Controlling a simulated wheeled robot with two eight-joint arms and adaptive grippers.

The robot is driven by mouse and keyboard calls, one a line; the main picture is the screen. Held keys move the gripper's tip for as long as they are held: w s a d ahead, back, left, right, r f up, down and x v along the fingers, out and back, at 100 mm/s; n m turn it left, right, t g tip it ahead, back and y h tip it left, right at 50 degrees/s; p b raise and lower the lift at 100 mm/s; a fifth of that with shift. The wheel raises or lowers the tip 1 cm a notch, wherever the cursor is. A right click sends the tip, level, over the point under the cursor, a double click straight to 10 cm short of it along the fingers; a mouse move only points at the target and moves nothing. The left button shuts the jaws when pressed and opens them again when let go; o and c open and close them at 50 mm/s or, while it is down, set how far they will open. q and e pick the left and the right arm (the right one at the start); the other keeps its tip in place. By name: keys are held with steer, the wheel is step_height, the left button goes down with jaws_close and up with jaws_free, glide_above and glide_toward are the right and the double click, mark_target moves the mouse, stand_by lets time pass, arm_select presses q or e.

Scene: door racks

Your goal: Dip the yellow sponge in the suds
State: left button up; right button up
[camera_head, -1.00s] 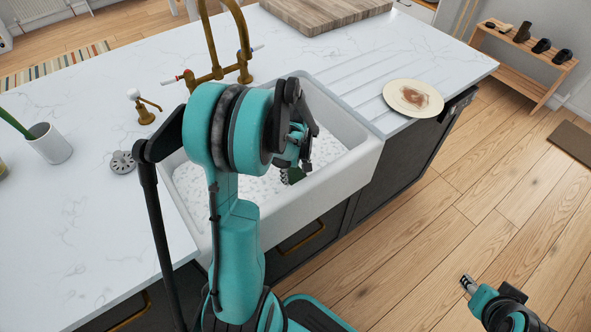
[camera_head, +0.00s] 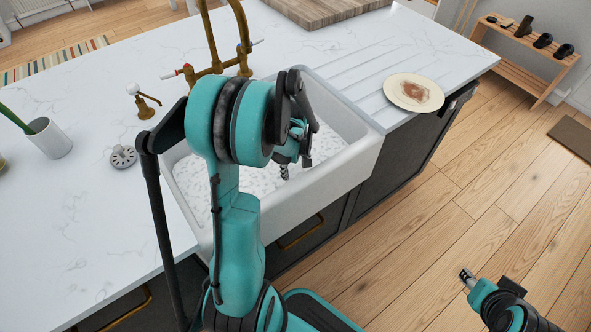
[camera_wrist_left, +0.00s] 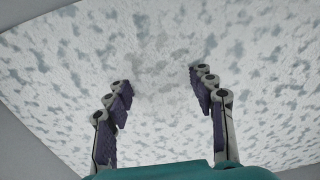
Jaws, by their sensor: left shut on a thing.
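White suds (camera_head: 192,182) with grey patches fill the white sink, and they fill the left wrist view (camera_wrist_left: 160,35). My left gripper (camera_head: 284,172) is low in the sink, with its fingertips at the suds. In the left wrist view its two purple-padded fingers (camera_wrist_left: 160,82) stand apart, held around the yellow sponge. The sponge itself is hidden, with only suds showing between the fingers. My right gripper (camera_head: 467,275) is over the wooden floor at the lower right, away from the sink; it is too small to tell whether it is open.
The sink's front wall (camera_head: 330,180) and rim surround the left gripper. A brass tap (camera_head: 212,70) stands behind it. A stained plate (camera_head: 413,92) lies on the drainer at the right.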

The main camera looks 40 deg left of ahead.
arm_select(q)
step_height(320, 180, up, 26)
steer(key=p, duration=1.9)
steer(key=shift+p, duration=0.3)
stand_by(0.7)
